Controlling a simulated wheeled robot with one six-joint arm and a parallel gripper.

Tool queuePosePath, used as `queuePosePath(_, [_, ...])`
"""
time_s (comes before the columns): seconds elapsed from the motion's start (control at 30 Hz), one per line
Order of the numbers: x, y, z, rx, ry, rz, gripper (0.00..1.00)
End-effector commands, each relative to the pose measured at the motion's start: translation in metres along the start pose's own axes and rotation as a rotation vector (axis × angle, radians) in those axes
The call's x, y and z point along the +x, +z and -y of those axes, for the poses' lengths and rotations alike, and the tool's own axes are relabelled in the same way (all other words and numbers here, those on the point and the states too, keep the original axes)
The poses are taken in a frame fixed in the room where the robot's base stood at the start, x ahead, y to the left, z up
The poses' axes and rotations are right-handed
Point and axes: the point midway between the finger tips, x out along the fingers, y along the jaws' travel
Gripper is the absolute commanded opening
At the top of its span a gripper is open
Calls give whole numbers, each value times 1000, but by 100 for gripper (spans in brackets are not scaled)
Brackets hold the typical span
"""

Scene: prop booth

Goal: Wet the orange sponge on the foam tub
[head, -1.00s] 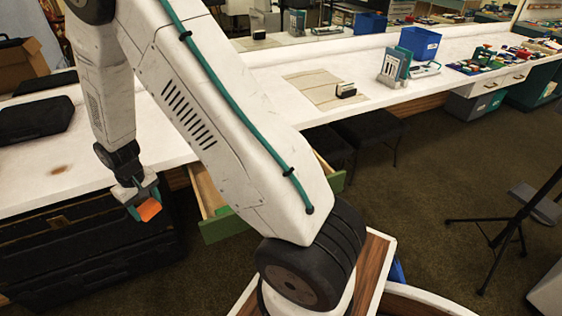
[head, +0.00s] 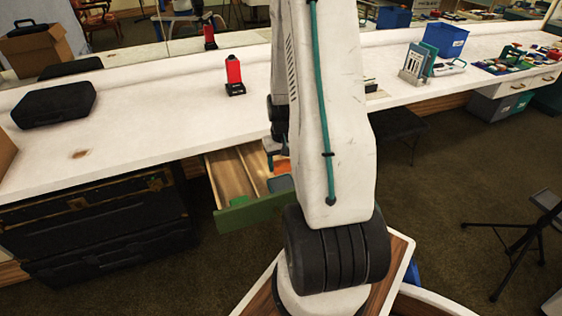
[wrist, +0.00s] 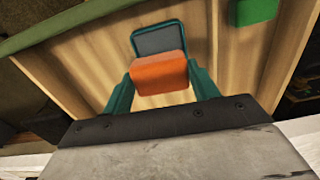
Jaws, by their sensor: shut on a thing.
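The orange sponge (wrist: 159,74) is between the two teal fingers of my gripper (wrist: 160,88) in the wrist view. My gripper is shut on it. The foam tub (wrist: 160,40) has a teal rim and a grey foam top; it lies in the open drawer just beyond the sponge. The sponge covers the tub's near edge, and I cannot tell whether they touch. In the head view the sponge (head: 282,166) shows just above the tub (head: 280,184), and my arm hides part of the gripper.
The open wooden drawer (head: 249,215) has a green front and a divider. A green block (wrist: 254,11) lies in it, left of the tub in the head view. A red object (head: 233,72) on a black base and a black case (head: 54,103) stand on the white counter (head: 150,110).

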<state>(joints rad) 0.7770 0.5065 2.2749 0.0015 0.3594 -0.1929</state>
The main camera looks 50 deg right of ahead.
Motion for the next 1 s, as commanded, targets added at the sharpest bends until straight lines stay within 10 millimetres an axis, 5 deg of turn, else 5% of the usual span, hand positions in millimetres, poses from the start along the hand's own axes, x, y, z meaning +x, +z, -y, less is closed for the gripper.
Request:
queuePosePath(0.53, [50, 0, 1, -1, -1, 2, 41])
queuePosePath(1.0, [58, 0, 1, -1, 0, 0, 41])
